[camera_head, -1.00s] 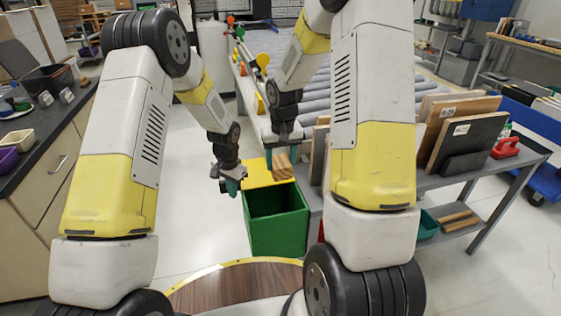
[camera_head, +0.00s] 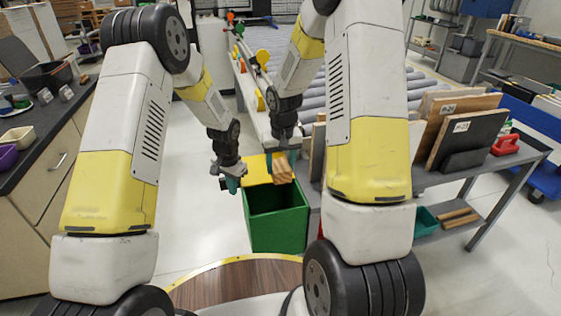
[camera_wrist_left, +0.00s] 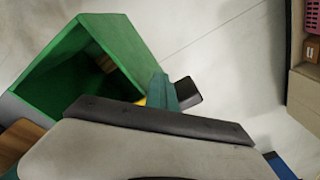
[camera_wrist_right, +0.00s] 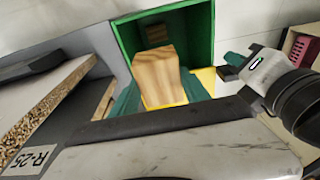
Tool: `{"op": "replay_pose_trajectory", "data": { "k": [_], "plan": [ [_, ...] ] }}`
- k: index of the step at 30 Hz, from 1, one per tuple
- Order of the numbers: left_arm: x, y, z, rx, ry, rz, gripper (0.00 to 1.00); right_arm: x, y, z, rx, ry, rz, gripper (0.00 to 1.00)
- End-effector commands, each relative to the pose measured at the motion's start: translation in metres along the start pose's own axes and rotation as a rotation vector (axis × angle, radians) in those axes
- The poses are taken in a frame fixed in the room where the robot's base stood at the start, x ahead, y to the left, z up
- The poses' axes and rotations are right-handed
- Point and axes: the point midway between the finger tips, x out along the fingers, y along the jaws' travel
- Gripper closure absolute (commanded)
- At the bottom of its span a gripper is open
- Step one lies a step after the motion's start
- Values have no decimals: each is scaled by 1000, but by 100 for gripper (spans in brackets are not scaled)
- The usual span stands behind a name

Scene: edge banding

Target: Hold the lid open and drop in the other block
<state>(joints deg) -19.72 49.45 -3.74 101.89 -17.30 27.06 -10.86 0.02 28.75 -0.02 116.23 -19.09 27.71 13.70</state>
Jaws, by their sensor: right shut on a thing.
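A green bin (camera_head: 278,228) stands open on the floor, its yellow lid (camera_head: 257,168) raised at the far side. My right gripper (camera_head: 281,160) is shut on a wooden block (camera_head: 283,170) at the bin's far right edge, by the lid. In the right wrist view this block (camera_wrist_right: 160,78) sits between both teal fingers, with the bin opening behind it. Another wooden block (camera_wrist_right: 157,34) lies inside the bin. My left gripper (camera_head: 231,184) is beside the lid's left edge, its teal fingertips (camera_wrist_left: 172,93) close together. Whether it touches the lid is unclear.
A grey table with upright panels (camera_head: 466,138) stands right of the bin; its lower shelf holds a teal tray (camera_head: 426,222) and wooden pieces (camera_head: 458,218). A roller conveyor (camera_head: 345,85) lies behind. A dark-topped counter (camera_head: 45,140) is at left, with clear floor between.

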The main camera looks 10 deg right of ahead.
Motion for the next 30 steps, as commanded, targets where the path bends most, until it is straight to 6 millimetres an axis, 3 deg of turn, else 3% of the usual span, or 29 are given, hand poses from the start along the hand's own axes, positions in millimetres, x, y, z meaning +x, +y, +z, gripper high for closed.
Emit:
{"op": "replay_pose_trajectory", "data": {
  "k": [12, 13, 16, 30],
  "plan": [
    [-1, -2, -1, -1, 4, -3, 100, 9, 0, 1, 0, 2, 0, 92],
    [-1, -2, -1, -1, 4, -3, 100, 9, 0, 1, 0, 2, 0, 42],
    [-1, -2, -1, -1, 4, -3, 100, 9, 0, 1, 0, 2, 0, 22],
    [-1, -2, -1, -1, 4, -3, 100, 9, 0, 1, 0, 1, 0, 21]
  ]
}}
